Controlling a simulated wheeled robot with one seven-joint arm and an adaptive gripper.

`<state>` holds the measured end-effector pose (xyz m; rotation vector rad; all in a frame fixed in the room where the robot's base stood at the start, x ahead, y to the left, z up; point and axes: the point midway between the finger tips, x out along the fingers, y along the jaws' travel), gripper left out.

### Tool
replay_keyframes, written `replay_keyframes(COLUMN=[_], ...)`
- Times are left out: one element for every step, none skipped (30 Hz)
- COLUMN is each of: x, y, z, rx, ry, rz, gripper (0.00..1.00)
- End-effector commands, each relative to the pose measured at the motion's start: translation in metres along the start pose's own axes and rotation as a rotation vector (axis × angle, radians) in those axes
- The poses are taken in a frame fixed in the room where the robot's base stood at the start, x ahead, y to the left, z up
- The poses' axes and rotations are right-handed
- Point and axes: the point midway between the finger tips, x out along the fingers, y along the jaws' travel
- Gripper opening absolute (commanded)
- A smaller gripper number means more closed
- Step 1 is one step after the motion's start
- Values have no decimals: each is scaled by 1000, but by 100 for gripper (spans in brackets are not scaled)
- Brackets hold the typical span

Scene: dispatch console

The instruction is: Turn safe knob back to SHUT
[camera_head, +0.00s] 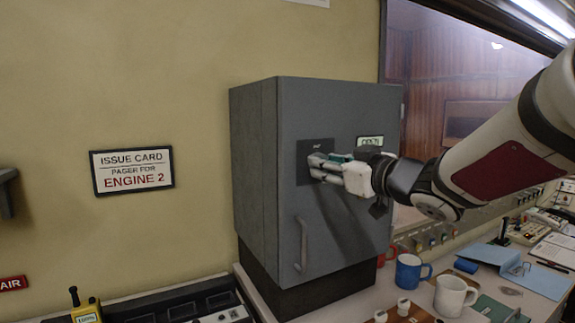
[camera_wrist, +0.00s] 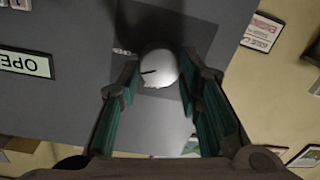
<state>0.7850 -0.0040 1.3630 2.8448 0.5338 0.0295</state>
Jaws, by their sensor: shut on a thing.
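The grey safe (camera_head: 290,190) stands on the counter against the wall, its door closed flush. My gripper (camera_head: 322,165) reaches the dark square plate (camera_head: 303,180) on the safe door and hides most of the knob in the head view. In the wrist view the round silver knob (camera_wrist: 158,68), with a dark pointer line, sits between the two fingers of my gripper (camera_wrist: 160,75), which are shut on it. A small label beside the plate (camera_wrist: 25,62) reads OPEN, upside down in the wrist view; it also shows in the head view (camera_head: 370,141).
A vertical door handle (camera_head: 301,245) is below the plate. A blue mug (camera_head: 409,272), a white mug (camera_head: 452,296) and a blue folder (camera_head: 520,272) are on the counter to the right. A yellow device (camera_head: 86,308) stands at lower left.

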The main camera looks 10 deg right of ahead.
Motion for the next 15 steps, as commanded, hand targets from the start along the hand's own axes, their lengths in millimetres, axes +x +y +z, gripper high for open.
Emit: replay_keyframes(x=[0, 0, 0, 0, 0, 0, 0, 1, 1, 1, 1, 1, 1, 1, 1], y=[0, 0, 0, 0, -1, -1, -1, -1, -1, -1, -1, -2, -2, -2, -2], z=[0, 0, 0, 0, 0, 0, 0, 0, 0, 0, 0, 0, 0, 0, 0], rx=[-45, -74, -112, -141, -171, -208, -237, -265, -303, -331, -359, -398, -427, -456, -494], ry=[-2, -4, -6, -8, -9, -11, -13, -15, -17, -19, -19, -21, -23, -25, -28], rz=[1, 1, 1, 2, 2, 2, 3, 3, 4, 4, 5, 5, 5, 5, 6], gripper=[4, 4, 4, 4, 4, 4, 4, 4, 4, 4, 4, 4, 4, 4, 4])
